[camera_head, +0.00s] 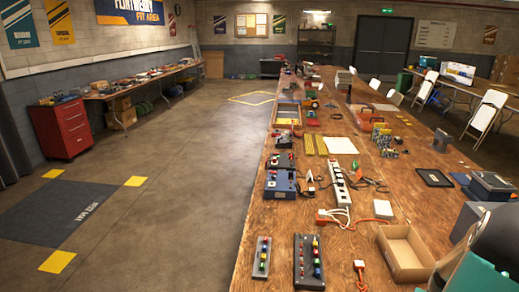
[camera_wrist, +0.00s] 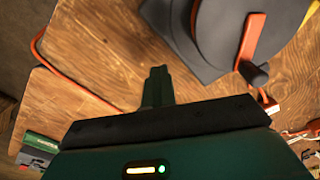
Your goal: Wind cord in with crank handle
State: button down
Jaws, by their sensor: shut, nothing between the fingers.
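In the wrist view a dark grey round reel (camera_wrist: 215,32) sits on a dark base (camera_wrist: 165,22) at the upper right. An orange crank arm (camera_wrist: 252,38) crosses its face and ends in a black knob handle (camera_wrist: 257,74). My gripper (camera_wrist: 157,72) is shut and empty, its fingertips left of the knob and apart from it, over bare wood. Orange cord (camera_wrist: 38,50) runs along the left of the tabletop. In the head view an orange cord end (camera_head: 360,268) lies near the table's front; I cannot make out the crank there.
The long wooden table (camera_head: 345,245) holds a white power strip (camera_head: 340,190), an open cardboard box (camera_head: 405,252), button panels (camera_head: 308,260) and many small parts. In the wrist view a green item (camera_wrist: 38,150) lies at the lower left.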

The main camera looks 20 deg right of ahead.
jog(key=shift+s+d, duration=0.15)
jog(key=shift+s, duration=1.2)
jog(key=shift+c, duration=2)
grip_release()
jog(key=shift+r, duration=0.1)
notch_tip(320, 180, up, 8)
